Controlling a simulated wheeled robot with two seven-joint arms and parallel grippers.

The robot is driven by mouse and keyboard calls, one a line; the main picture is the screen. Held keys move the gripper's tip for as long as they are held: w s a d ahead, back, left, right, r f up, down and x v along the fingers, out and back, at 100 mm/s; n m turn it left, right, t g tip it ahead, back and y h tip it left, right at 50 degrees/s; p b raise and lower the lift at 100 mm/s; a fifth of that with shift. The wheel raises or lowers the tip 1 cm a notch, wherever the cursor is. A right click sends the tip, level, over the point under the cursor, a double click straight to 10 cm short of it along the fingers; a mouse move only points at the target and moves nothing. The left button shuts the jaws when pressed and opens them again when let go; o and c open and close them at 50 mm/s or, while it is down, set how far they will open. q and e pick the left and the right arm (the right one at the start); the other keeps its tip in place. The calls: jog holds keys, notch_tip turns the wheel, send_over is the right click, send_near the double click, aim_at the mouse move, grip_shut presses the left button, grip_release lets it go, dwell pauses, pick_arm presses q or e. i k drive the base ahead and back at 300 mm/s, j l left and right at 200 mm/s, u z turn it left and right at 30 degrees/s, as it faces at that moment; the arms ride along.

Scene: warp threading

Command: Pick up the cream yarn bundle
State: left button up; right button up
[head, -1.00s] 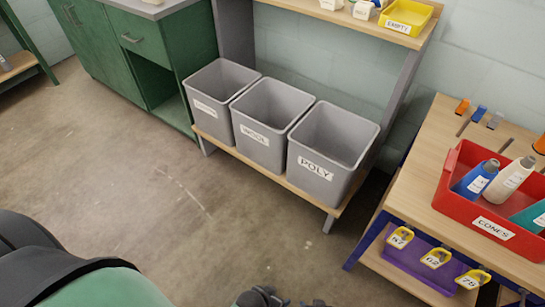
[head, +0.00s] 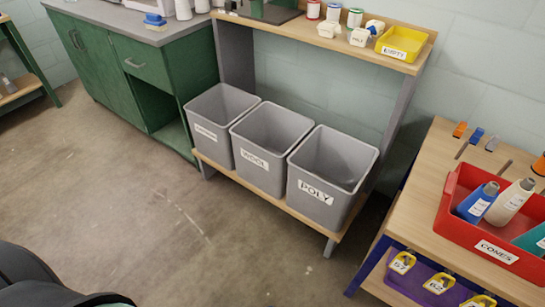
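I cannot make out a cream yarn bundle in the head view. The nearest in colour is a cream cone (head: 511,203), which lies tilted in the red tray (head: 449,209) labelled CONES, on the wooden table at the right. Neither of my grippers shows in the head view now.
Three grey bins stand on a low shelf: one with an unreadable label (head: 211,138), WOOL (head: 252,160) and POLY (head: 318,196). A yellow EMPTY tray (head: 402,43) and spools sit on the shelf above. Green cabinets (head: 95,62) stand left. The foreground floor (head: 160,225) is clear.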

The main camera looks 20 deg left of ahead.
aim_at(329, 29)
jog(key=i+j+z, duration=0.15)
jog(key=i+j, duration=0.8)
